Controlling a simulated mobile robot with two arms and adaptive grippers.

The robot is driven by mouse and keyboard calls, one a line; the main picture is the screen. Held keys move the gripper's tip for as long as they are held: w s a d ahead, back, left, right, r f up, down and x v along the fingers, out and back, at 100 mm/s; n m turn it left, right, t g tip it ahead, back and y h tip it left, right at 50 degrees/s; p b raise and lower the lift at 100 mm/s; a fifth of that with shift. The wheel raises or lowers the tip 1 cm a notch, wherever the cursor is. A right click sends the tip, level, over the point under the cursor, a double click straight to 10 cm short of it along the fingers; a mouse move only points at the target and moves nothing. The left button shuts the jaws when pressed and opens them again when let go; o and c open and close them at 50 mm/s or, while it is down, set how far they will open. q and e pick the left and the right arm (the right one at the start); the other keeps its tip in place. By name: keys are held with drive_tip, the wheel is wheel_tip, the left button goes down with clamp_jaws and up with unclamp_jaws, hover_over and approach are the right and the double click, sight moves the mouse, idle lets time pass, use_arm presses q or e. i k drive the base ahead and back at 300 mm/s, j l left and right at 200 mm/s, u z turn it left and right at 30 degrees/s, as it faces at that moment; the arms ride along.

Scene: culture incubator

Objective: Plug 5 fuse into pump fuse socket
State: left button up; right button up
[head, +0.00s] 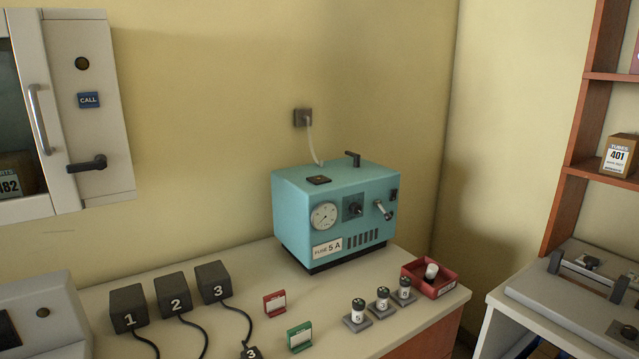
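The teal pump (290,215) stands on the bench against the wall. Its front has a round gauge, a dark square fitting (353,208) that may be the fuse socket, a metal spout and a label (327,248) reading "FUSE 5 A". A white fuse marked 5 (357,316) stands upright on a small grey base at the bench front. Two similar fuses stand to its right, a middle one (381,301) and a far one (404,291); their marks are hard to read. A white cylinder (431,271) sits in a red tray (447,288). Neither gripper is in view.
Black boxes marked 1 (128,317), 2 (174,301) and 3 (213,286) with cables stand on the left. A red card holder (275,304) and a green one (299,336) stand left of the fuses.

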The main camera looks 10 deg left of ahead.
sight(358, 305)
drive_tip(key=i+l, duration=0.15)
drive_tip(key=l, duration=0.15)
drive_tip(key=i+l+u, duration=0.15)
drive_tip(key=l, duration=0.2)
drive_tip(key=i+l, duration=0.15)
drive_tip(key=l, duration=0.2)
drive_tip(key=i+l+u, duration=0.15)
drive_tip(key=l, duration=0.2)
drive_tip(key=i+l, duration=0.15)
drive_tip(key=l, duration=0.2)
drive_tip(key=i+l+u, duration=0.15)
drive_tip(key=l, duration=0.2)
